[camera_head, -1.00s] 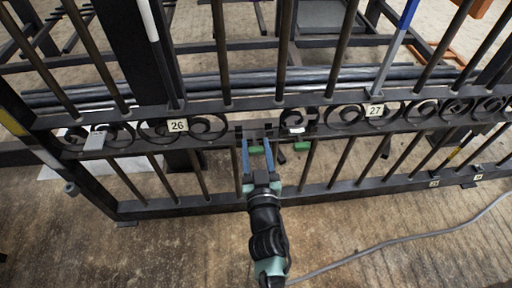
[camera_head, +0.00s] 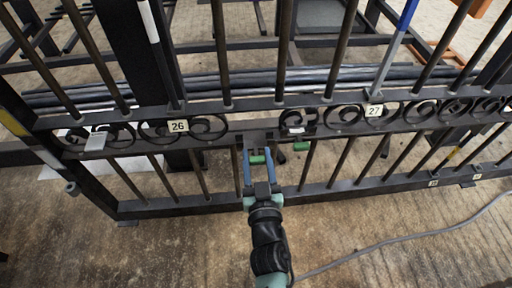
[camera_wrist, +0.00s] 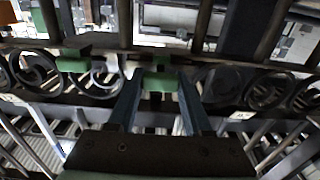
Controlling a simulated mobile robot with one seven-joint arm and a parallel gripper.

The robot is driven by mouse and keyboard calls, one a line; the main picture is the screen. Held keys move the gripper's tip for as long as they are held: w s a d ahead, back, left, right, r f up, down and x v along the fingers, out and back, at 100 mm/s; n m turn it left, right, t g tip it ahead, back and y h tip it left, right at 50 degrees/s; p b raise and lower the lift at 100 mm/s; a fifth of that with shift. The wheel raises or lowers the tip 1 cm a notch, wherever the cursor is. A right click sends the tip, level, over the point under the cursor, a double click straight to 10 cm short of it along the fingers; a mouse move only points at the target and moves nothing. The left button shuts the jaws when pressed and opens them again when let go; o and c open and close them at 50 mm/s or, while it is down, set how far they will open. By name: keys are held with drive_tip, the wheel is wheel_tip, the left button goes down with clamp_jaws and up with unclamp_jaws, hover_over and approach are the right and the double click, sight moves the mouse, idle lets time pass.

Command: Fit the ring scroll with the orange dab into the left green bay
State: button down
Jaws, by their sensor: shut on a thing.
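A dark ring scroll (camera_head: 292,119) with a white tag stands above the second block. I see no orange dab, and cannot tell whether a scroll is attached to the held block.
The dark gate (camera_head: 340,182) has upright bars and a row of scrolls. Number tags 26 (camera_head: 178,125) and 27 (camera_head: 374,110) sit on it. A cable (camera_head: 400,238) lies on the open concrete floor in front.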

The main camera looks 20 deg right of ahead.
drive_tip(key=shift+v, duration=1.3)
drive_tip(key=shift+c, duration=1.6)
unclamp_jaws()
drive_tip(key=p+v, duration=0.4)
drive_tip(key=v, duration=0.9)
drive_tip(key=shift+w, duration=0.1)
